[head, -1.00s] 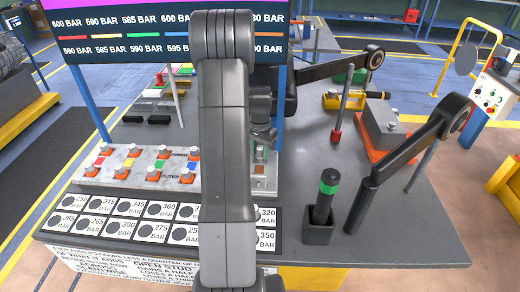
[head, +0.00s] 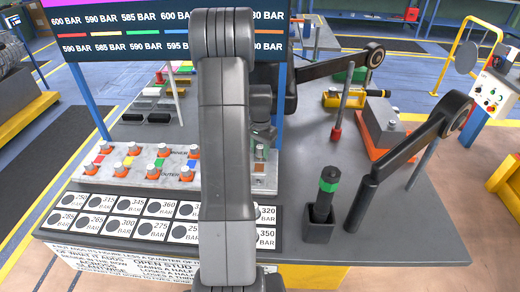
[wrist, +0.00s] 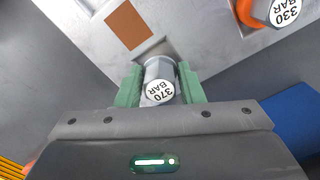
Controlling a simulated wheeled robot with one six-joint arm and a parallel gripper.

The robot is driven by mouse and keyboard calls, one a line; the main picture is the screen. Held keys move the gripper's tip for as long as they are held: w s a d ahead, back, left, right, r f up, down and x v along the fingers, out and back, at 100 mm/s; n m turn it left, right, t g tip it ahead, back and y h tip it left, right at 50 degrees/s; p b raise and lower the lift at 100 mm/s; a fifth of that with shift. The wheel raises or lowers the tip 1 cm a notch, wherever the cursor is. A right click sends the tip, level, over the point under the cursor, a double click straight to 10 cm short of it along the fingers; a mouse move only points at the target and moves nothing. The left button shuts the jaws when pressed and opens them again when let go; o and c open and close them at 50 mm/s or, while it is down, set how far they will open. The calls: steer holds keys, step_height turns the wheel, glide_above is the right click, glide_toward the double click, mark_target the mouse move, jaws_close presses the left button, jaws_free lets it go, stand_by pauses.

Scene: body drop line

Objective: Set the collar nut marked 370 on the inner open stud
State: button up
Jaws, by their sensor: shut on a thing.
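In the wrist view, the collar nut marked 370 BAR (wrist: 159,85) is a grey cylinder with a white, black-lettered top. My gripper (wrist: 160,76) is shut on it, with one green finger on each side. The nut is over or at the edge of a grey metal plate (wrist: 195,25), close to an orange-brown patch (wrist: 128,24). Whether a stud is under the nut, and whether the nut touches the plate, is hidden. In the head view my arm covers most of the plate's middle, and the nut cannot be made out.
A nut marked 330 BAR (wrist: 284,12) stands on an orange ring near the gripper. The stud plate (head: 130,172) carries several orange-based nuts at left. In front lies a grid of white pressure cards (head: 127,209). A green-banded tool (head: 329,186) stands in a black holder at right.

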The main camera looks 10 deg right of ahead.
steer(key=shift+f, duration=0.4)
steer(key=o, duration=1.1)
steer(key=shift+r+p, duration=1.6)
steer(key=shift+r, duration=1.4)
